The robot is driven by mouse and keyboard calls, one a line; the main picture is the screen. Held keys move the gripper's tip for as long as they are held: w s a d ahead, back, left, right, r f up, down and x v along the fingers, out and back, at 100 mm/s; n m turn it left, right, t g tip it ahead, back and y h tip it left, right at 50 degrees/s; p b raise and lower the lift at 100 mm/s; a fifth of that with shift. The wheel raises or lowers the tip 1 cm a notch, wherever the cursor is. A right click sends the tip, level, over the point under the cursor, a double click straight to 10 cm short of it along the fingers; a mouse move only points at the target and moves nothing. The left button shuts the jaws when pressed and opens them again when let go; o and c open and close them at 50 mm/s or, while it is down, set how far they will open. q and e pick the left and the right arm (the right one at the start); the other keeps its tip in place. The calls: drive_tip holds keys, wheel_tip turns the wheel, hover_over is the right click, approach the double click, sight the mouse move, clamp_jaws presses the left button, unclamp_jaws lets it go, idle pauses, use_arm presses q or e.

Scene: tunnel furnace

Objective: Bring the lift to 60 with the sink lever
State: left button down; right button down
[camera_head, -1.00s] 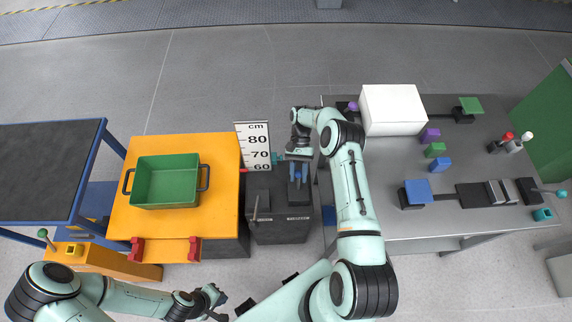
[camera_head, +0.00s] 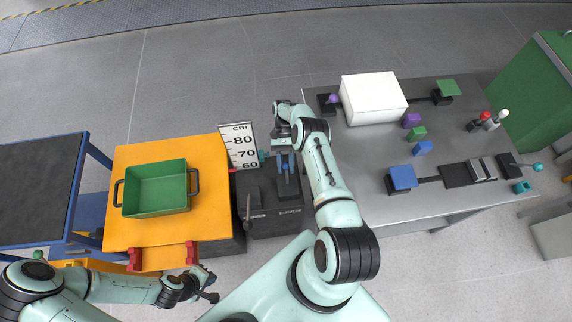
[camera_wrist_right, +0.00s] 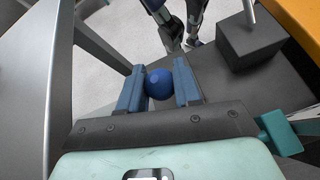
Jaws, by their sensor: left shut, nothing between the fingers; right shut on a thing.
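The lift's orange platform (camera_head: 125,220) carries a green bin (camera_head: 155,200). A white cm scale (camera_head: 238,146) stands at its right back corner, and a red pointer (camera_head: 233,171) shows close to the 60 mark; the exact reading is too small to tell. A dark control box (camera_head: 278,221) right of the platform has two levers, with labels too small to read. My right gripper (camera_head: 285,166) is shut on the right lever's blue ball knob (camera_wrist_right: 159,84), between both fingers in the right wrist view. The left lever (camera_head: 249,207) stands free. My left gripper (camera_head: 211,296) is shut and empty by the platform's front right corner.
A grey workbench (camera_head: 385,212) on the right holds a white box (camera_head: 373,99), coloured blocks and a blue-topped lever unit (camera_head: 402,178). A dark-topped blue table (camera_head: 40,180) stands at the far left. Open floor lies behind the platform.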

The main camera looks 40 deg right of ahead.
use_arm(q)
drive_tip(key=shift+w, duration=0.1)
use_arm(e)
drive_tip(key=c, duration=0.8)
unclamp_jaws()
drive_tip(key=shift+w, duration=0.1)
drive_tip(key=shift+r, duration=0.5)
wheel_tip(320, 180, up, 7)
drive_tip(key=shift+f+b, duration=0.2)
drive_tip(key=shift+b, duration=0.7)
use_arm(q)
drive_tip(key=s+f, duration=0.2)
drive_tip(key=s, duration=0.1)
drive_tip(key=shift+f, duration=0.25)
use_arm(e)
wheel_tip(320, 180, up, 13)
drive_tip(key=shift+f, duration=0.2)
